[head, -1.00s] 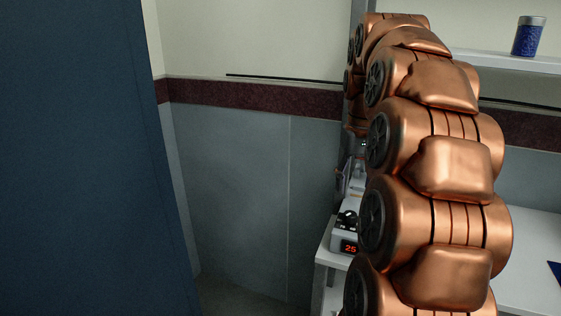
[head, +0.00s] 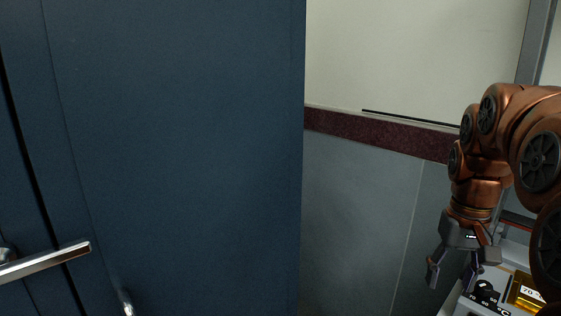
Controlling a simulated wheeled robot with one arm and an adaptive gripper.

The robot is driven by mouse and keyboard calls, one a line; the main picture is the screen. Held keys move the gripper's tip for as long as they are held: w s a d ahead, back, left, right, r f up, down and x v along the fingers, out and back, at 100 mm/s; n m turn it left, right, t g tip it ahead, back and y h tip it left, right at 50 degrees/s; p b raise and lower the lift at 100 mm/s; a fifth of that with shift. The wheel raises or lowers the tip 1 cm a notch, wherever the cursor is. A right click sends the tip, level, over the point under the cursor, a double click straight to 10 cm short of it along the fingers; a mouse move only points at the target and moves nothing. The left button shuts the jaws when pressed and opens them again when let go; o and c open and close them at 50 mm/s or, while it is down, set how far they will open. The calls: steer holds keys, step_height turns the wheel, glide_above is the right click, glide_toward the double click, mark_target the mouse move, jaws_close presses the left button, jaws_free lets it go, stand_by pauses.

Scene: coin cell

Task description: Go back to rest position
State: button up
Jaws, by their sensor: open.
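My gripper (head: 453,277) hangs at the lower right of the head view, at the end of my copper-coloured arm. It points downward with its fingers spread and nothing between them. It appears in front of the grey wall panel, just left of and above a white device on the bench. The view does not show clearly how far it is from that device. The arm's nearer links run off the right edge.
A dark blue door (head: 180,130) fills the left half, with a metal lever handle (head: 45,262) at the lower left. A grey wall (head: 355,220) is behind.

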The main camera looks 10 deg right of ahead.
steer(key=s+a+f+n+g, duration=0.2)
steer(key=s+a+f+n, duration=0.2)
steer(key=s+a+f, duration=1.25)
step_height(320, 180, up, 17)
steer(key=a+p, duration=0.1)
steer(key=p, duration=1.3)
steer(key=shift+s+a+f+t, duration=0.15)
steer(key=shift+s+a+t, duration=0.15)
steer(key=shift+a+t, duration=0.1)
steer(key=shift+c, duration=1.1)
steer(key=shift+d, duration=0.1)
steer(key=shift+c, duration=0.4)
